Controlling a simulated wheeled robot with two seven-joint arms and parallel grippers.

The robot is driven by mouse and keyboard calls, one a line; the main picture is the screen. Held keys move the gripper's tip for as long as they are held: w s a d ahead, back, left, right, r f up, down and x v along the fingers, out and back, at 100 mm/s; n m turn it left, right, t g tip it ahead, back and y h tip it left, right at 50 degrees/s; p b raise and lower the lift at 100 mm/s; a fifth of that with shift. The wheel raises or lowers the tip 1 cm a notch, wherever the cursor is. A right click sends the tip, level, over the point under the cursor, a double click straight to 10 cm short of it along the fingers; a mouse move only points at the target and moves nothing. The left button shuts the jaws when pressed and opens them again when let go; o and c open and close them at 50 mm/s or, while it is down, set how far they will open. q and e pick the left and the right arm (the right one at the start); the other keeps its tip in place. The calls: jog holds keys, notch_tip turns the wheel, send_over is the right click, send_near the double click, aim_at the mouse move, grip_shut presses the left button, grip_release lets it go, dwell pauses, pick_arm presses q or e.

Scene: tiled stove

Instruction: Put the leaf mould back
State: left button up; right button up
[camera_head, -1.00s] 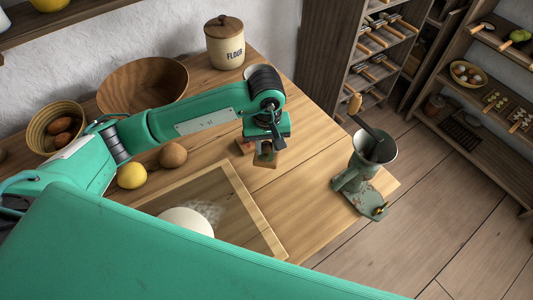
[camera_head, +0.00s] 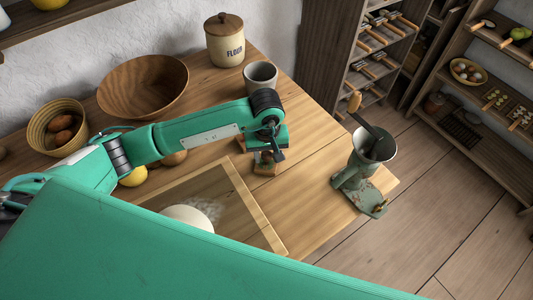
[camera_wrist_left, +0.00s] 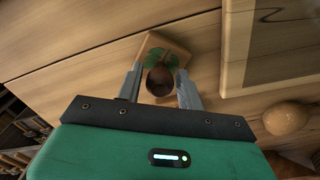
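The leaf mould (camera_wrist_left: 178,51), a small wooden block with a green leaf pattern and a dark round knob, lies on the table in the left wrist view. In the head view its wooden edge (camera_head: 265,169) shows under my left gripper (camera_head: 268,157), which hides much of it. In the wrist view my left gripper (camera_wrist_left: 159,88) is open, with one finger on each side of the knob and small gaps. A reddish wooden corner (camera_head: 241,143) shows left of the gripper; I cannot tell if it is the same piece. My right gripper is not in view.
A framed wooden board (camera_head: 262,222) with a pale round mound (camera_head: 190,217) lies in front. A grinder (camera_head: 364,172) stands at the right table edge. A grey cup (camera_head: 260,75), flour jar (camera_head: 225,40) and wooden bowl (camera_head: 143,86) stand behind.

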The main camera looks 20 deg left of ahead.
aim_at(267, 152)
pick_arm(q)
jog(key=shift+o, duration=0.7)
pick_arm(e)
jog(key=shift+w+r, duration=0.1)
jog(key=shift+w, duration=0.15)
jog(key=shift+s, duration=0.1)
pick_arm(q)
jog(key=shift+r, duration=0.2)
notch_tip(267, 152, up, 4)
jog(key=shift+f+b, duration=0.1)
jog(key=shift+b, duration=0.25)
notch_tip(267, 152, up, 8)
jog(key=b, duration=0.1)
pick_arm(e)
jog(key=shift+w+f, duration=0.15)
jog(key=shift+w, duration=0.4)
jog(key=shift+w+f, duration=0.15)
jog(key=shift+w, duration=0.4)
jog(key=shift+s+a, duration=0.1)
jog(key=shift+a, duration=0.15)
